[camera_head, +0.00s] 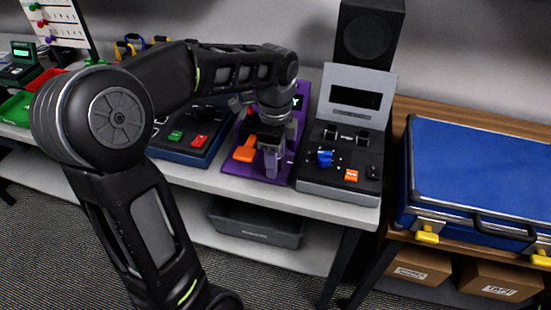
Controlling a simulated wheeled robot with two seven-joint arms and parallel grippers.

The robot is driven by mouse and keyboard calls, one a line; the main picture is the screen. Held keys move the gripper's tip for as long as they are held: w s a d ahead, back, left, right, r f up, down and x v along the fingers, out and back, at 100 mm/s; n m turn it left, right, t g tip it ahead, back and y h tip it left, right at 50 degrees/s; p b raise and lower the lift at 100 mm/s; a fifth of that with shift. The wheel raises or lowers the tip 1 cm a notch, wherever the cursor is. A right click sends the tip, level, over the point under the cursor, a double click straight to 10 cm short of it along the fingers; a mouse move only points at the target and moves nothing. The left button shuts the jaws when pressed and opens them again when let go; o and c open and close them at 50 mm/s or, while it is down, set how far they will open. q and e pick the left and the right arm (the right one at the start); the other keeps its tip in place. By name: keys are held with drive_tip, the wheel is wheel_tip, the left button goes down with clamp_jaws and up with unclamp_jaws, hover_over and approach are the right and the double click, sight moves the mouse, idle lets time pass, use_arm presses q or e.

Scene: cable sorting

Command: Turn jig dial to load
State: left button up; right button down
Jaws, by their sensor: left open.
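My left gripper (271,160) points down over the purple board (238,168) on the bench, with its fingers beside an orange lever-like part (245,150). It is open, and I see nothing held in it. The gripper and wrist hide part of the purple board. To its right stands a grey unit (335,189) with a raised dark screen. Its black panel carries a blue knob (325,158) and an orange block (351,176). I cannot tell which part is the jig dial, and no load mark is readable. My right gripper is out of view.
A dark blue box (179,153) with green and red buttons lies left of the purple board. A black speaker (368,35) stands behind the grey unit. A blue case (480,168) lies on the wooden shelf at right. A grey bin (255,224) sits below the bench.

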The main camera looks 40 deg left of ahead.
use_arm(q)
drive_tip(key=shift+f, duration=0.25)
clamp_jaws()
idle(0.4)
